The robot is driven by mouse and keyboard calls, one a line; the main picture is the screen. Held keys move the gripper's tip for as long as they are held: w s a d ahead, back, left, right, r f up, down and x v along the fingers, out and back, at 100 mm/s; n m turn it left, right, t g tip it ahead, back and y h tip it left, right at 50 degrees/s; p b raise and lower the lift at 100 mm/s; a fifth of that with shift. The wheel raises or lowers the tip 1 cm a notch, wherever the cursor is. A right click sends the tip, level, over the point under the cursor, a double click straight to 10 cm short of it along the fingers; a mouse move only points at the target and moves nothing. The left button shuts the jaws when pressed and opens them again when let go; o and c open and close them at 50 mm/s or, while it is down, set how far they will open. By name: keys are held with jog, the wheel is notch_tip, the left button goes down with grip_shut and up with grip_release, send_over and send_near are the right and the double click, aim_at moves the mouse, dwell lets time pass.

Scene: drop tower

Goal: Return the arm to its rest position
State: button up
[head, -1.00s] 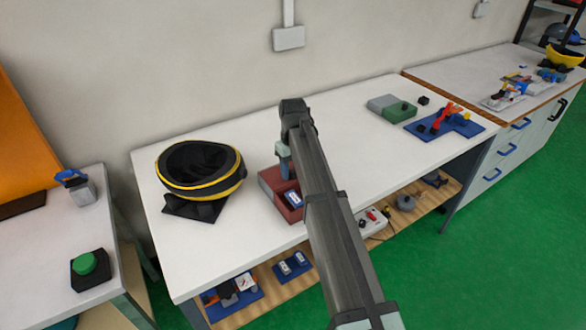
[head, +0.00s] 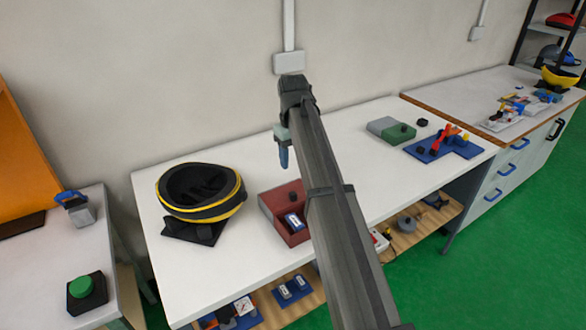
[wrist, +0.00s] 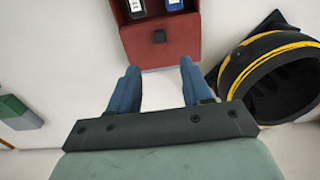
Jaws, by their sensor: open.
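My gripper (head: 283,158) is raised above the white workbench (head: 232,262), up and behind the red tray in the head view. In the wrist view my gripper (wrist: 158,80) shows two blue fingers spread apart with nothing between them. The red tray (head: 268,204) sits on the bench below it, holding a blue-and-white item (head: 294,221) and a small black block. The tray also shows at the top of the wrist view (wrist: 183,44), apart from the fingers.
A black-and-yellow round container (head: 200,192) stands left of the tray. A grey-green box (head: 391,130) and a blue plate (head: 440,150) with a red part sit at the bench's right. A green button (head: 82,287) is on the left table. The air around the gripper is clear.

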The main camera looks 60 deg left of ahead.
jog(key=shift+r, duration=0.5)
